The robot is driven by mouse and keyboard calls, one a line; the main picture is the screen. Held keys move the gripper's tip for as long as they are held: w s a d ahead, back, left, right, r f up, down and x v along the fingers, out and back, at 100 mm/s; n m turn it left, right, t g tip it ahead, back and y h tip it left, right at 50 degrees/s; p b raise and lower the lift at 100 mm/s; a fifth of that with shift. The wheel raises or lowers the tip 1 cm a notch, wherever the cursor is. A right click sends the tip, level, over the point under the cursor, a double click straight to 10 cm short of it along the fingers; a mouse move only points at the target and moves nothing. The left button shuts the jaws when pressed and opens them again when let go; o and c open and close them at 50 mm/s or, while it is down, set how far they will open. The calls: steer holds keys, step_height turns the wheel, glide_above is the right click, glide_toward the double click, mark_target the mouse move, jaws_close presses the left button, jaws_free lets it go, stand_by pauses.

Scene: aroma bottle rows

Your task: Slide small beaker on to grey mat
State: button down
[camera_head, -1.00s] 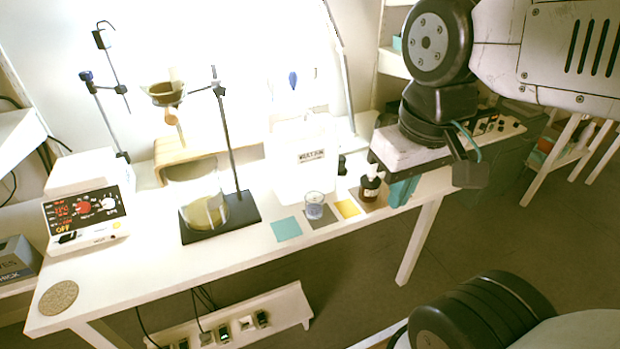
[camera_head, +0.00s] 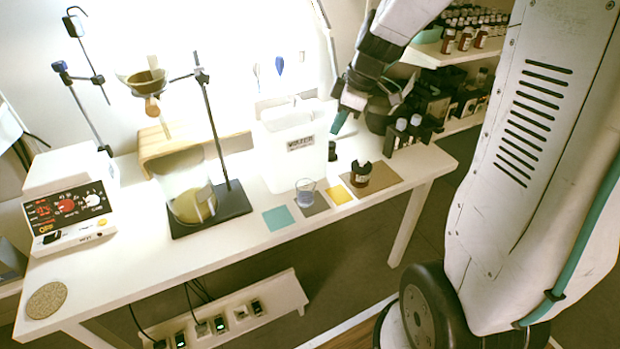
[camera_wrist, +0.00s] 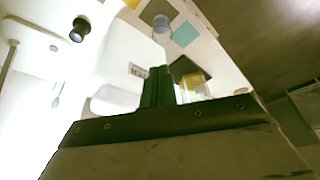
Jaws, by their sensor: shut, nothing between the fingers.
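The small clear beaker (camera_head: 305,190) with bluish contents stands upright on the grey mat (camera_head: 318,207), toward its back left part. The grey mat lies between a teal mat (camera_head: 278,218) and a yellow mat (camera_head: 340,194). In the wrist view the beaker (camera_wrist: 161,23) shows near the top, beside the teal mat (camera_wrist: 185,35). My gripper (camera_head: 338,124) is above the back of the table, behind and right of the beaker and apart from it. Its green fingers (camera_wrist: 158,88) are shut and empty in the wrist view.
A brown bottle (camera_head: 360,173) stands on a brown mat (camera_head: 385,181) right of the yellow mat. A white container (camera_head: 295,150) stands behind the beaker. A stand with a black base (camera_head: 235,208) and a large flask (camera_head: 190,200) are to the left. The table's front is clear.

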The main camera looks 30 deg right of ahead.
mark_target(305, 194)
steer(key=x, duration=1.9)
steer(key=shift+a+f, duration=0.15)
steer(key=shift+a, duration=0.05)
steer(key=shift+s+d, duration=0.65)
steer(key=shift+d, duration=0.3)
